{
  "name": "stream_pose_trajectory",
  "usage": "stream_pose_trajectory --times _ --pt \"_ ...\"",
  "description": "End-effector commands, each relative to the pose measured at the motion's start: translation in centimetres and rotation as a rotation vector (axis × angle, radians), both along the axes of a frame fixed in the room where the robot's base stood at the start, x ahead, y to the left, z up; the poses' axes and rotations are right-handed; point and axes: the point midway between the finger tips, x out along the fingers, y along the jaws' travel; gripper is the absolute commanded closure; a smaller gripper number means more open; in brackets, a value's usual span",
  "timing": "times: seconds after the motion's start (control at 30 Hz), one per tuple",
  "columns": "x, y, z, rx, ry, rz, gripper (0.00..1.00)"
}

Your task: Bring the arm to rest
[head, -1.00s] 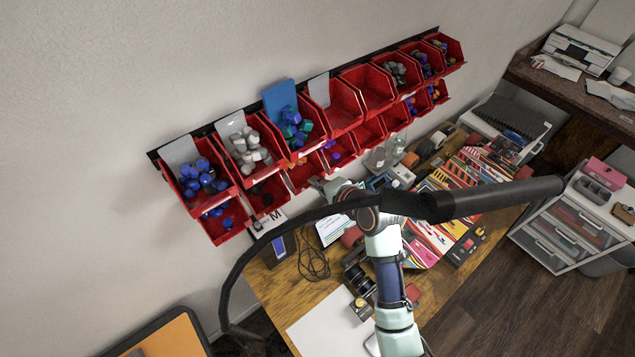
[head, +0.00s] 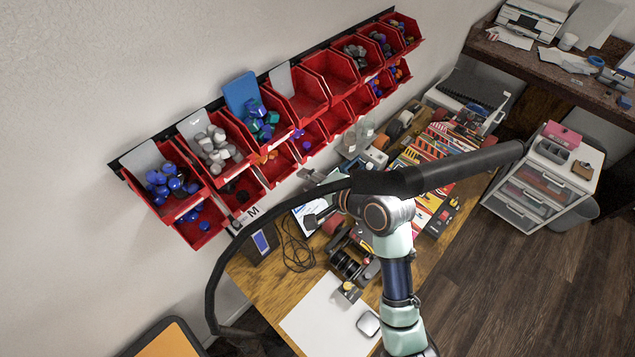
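My arm (head: 397,275) rises from the bottom of the head view, over the wooden desk, to a large round joint. A thick black hose (head: 280,205) arches across it. The part of the arm beyond this joint is mostly hidden behind the joint and hose. I cannot make out my gripper or its fingers, nor whether it holds anything.
Red bins (head: 303,100) with small parts line the wall behind the desk. The desk (head: 250,283) holds cables, a row of books, a white sheet (head: 322,318) and a mouse (head: 368,324). A drawer unit (head: 535,185) stands right. Open floor lies at lower right.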

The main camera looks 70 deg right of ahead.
Motion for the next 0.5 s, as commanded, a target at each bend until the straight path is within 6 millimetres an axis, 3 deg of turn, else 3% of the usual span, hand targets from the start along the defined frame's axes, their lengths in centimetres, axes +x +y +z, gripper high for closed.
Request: stream_pose_trajectory --times 0.2,0.5 --pt "-2.7 1.3 1.7 -0.001 -0.001 -0.002 0.65" --pt "-3.0 1.6 2.0 0.0 0.0 0.001 0.65"
